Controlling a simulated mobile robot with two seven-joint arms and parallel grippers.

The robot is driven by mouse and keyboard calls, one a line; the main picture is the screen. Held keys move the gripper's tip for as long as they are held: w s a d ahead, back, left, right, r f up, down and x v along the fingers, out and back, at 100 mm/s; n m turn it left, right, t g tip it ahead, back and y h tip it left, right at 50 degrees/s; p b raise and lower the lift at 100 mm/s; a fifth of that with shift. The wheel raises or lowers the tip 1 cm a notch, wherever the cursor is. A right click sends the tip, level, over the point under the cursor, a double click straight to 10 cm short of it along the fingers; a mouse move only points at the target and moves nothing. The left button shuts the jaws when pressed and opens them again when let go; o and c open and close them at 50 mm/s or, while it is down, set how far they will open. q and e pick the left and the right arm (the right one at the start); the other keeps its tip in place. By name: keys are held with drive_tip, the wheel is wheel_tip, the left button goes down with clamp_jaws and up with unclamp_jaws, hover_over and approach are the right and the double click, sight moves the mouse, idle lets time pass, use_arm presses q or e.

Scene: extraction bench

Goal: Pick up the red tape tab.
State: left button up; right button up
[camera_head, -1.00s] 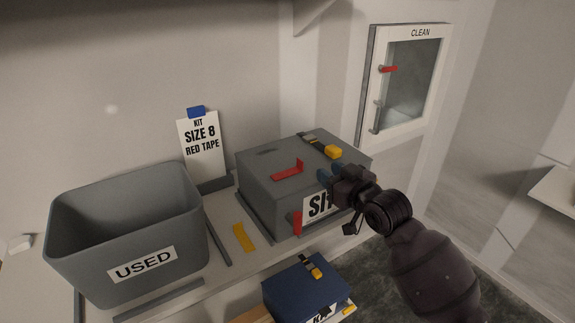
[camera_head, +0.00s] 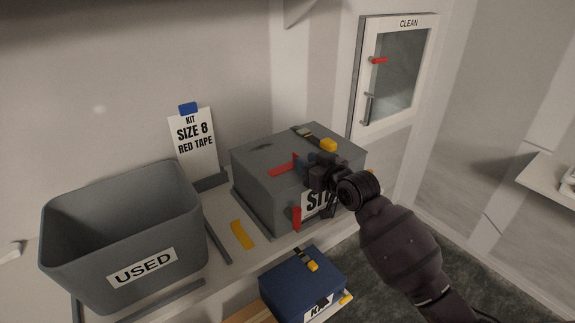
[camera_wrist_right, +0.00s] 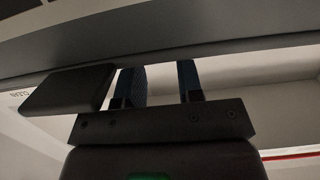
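A grey box (camera_head: 265,150) with a front label partly hidden by my right arm stands on the bench. A red tape strip (camera_head: 280,170) lies on its lid, with a short red tab (camera_head: 296,160) standing up at its right end. Another red piece (camera_head: 297,218) hangs at the box's front edge. My right gripper (camera_head: 308,160) is just right of the upright tab, close to it; I cannot tell whether they touch. In the right wrist view its two blue fingers (camera_wrist_right: 164,82) are apart, with no tape visible between them. My left gripper is not in view.
A grey bin marked USED (camera_head: 120,215) stands at the left. A yellow strip (camera_head: 242,235) lies on the bench between bin and box. A sign (camera_head: 196,150) stands behind. A blue kit box (camera_head: 300,285) sits lower in front. A CLEAN cabinet (camera_head: 357,90) is at the back right.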

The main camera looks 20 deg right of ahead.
sight(283, 165)
drive_tip(key=shift+p+x, duration=0.45)
drive_tip(key=shift+x, duration=2)
drive_tip(key=shift+r, duration=0.15)
clamp_jaws()
